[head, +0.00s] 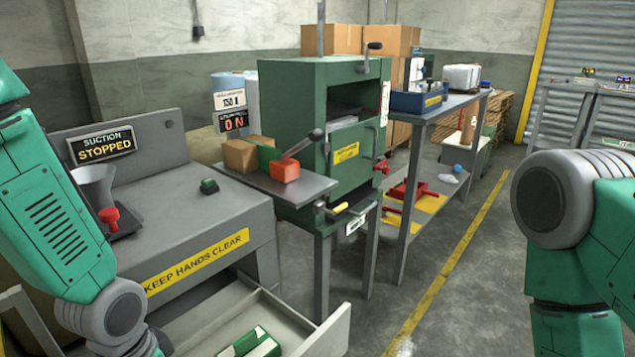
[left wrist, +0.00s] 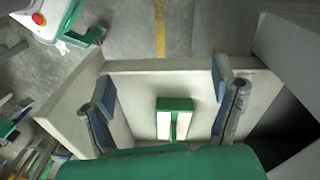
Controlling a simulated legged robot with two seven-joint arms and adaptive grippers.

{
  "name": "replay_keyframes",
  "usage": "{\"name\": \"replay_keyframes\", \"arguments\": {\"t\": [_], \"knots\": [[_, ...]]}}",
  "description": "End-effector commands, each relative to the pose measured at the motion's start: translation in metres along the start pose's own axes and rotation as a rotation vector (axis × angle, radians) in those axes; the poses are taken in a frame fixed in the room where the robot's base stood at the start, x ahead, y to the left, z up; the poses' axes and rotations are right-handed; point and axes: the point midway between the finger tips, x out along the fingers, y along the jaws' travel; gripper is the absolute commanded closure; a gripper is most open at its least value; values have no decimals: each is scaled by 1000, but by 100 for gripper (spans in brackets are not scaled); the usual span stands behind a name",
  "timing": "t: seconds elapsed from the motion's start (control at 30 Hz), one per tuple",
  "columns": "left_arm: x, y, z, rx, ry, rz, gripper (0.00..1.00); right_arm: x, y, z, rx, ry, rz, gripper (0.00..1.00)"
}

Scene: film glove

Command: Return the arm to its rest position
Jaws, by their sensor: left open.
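My left arm (head: 60,225) comes in from the left in the head view and reaches down at the open drawer (head: 325,335). Its gripper is out of sight there. In the left wrist view my left gripper (left wrist: 165,85) has its two fingers wide apart, with nothing between their tips. It is above the light-walled drawer (left wrist: 140,66). A green and white object (left wrist: 174,120) lies on the drawer floor between the fingers in that view, apart from both. It also shows in the head view (head: 250,343). My right arm (head: 570,205) is at the right; its gripper is hidden.
A grey machine (head: 215,225) with a "SUCTION STOPPED" sign (head: 101,144) stands above the drawer. A green cabinet (head: 290,120) with a side shelf and an orange-red block (head: 285,171) is beside it. A workbench (head: 455,103) stands behind. Floor right of the yellow line is clear.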

Motion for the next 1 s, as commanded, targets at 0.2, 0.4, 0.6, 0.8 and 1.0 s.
{"name": "replay_keyframes", "arguments": {"t": [0.2, 0.4, 0.6, 0.8, 1.0], "knots": [[44, 13, 34, -146, 1, 16, 20, -13, 0, 0, -1, -1, 0, 60], [89, 26, 96, -343, 3, -13, 20, -29, 0, -1, 0, -1, 0, 60], [110, 28, 147, -473, 17, -70, 20, -38, 0, -2, 0, -1, 0, 60], [114, 28, 158, -500, 25, -87, 20, -38, 0, -2, 0, -1, 0, 60], [114, 29, 156, -498, 26, -89, 20, -38, 0, -2, 0, -1, 0, 60]]}}
